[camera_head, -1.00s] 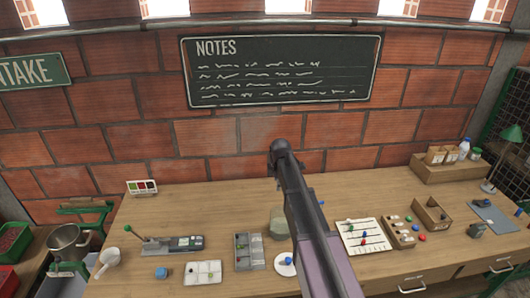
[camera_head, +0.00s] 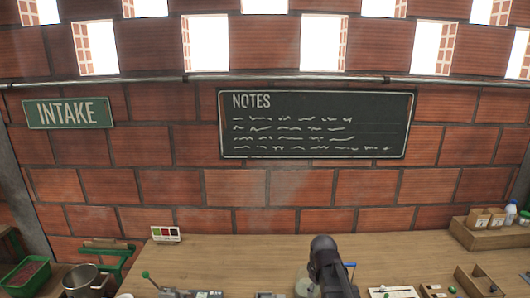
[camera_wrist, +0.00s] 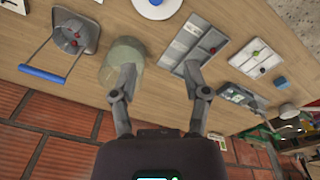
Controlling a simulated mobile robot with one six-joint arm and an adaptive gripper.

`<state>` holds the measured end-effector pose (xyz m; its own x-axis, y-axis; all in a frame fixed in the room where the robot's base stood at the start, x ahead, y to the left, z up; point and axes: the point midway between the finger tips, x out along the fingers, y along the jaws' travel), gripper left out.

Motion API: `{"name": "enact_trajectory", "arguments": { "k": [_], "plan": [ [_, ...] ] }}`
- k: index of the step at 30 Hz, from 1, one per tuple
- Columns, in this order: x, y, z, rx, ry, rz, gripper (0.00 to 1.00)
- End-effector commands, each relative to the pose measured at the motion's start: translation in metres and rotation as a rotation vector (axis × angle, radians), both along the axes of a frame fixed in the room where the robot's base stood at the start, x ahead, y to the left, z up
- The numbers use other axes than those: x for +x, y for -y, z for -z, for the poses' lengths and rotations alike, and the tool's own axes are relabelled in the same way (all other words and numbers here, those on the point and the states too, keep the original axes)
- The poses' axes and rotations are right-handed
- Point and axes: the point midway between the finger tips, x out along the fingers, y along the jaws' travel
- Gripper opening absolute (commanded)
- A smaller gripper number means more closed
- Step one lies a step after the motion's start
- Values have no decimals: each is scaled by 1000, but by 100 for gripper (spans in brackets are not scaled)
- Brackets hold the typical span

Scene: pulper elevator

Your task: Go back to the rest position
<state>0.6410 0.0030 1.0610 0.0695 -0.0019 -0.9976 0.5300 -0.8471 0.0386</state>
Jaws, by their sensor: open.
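My gripper (camera_wrist: 160,75) shows in the wrist view with its two fingers spread apart and nothing between them. In that view it hangs over the wooden workbench (camera_wrist: 170,44), with a greenish translucent jar (camera_wrist: 122,62) close by the left finger and a grey compartment tray (camera_wrist: 194,46) by the right finger. In the head view my arm rises at the bottom, right of centre, and hides the gripper's fingers. The workbench (camera_head: 240,250) also shows there, cut off by the lower edge.
A blue-handled scoop-like tool (camera_wrist: 70,45) lies left in the wrist view. A small colour-swatch stand (camera_head: 165,234) is at the bench's back edge. A wooden box with jars (camera_head: 482,235) stands at the right. The brick wall behind carries a NOTES board (camera_head: 316,145) and an INTAKE sign (camera_head: 68,112).

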Motion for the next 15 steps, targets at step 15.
{"name": "enact_trajectory", "arguments": {
  "k": [15],
  "plan": [
    [-102, 4, 28, 20, -66, 541, 60]
  ]
}}
